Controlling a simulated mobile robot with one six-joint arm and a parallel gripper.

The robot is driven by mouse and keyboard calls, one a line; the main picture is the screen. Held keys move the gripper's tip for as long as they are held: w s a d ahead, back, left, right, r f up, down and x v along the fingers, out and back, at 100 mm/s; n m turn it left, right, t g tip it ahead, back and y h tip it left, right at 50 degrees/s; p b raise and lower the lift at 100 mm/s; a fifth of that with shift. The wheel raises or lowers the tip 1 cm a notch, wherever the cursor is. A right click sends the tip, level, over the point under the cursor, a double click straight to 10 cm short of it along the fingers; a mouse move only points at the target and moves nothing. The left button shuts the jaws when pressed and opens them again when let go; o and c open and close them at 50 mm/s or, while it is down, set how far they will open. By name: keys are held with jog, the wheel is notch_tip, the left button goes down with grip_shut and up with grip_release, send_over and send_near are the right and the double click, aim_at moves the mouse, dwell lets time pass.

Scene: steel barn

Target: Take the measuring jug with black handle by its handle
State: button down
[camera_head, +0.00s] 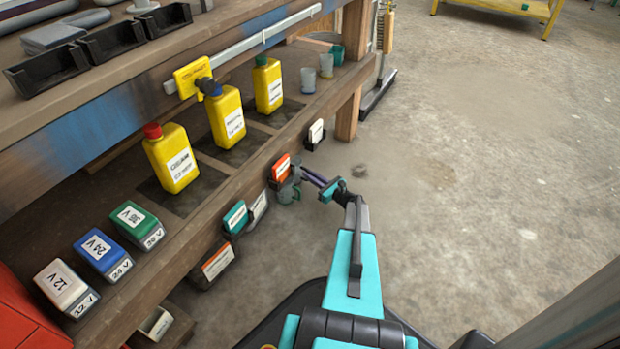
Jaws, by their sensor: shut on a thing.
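A small, see-through grey measuring jug (288,194) shows in the head view at the front edge of the lower shelf, left of my gripper. My gripper (306,175) reaches it from the right, with its dark fingers shut at the jug's near right side, where the handle would be. The handle itself is too small and too covered by the fingers to make out. The jug hangs in front of the shelf edge and overlaps the orange-and-white card holder behind it. I cannot tell whether it touches that holder.
Yellow bottles (227,118) and labelled battery-like blocks (97,254) stand on the lower shelf (205,205). Small cups (308,80) stand farther back. Card holders (235,217) line the shelf's front edge. A wooden post (349,112) stands beyond. The concrete floor at right is clear.

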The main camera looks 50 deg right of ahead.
notch_tip(320, 180, up, 8)
jog(key=p, duration=0.3)
jog(key=shift+f, duration=0.15)
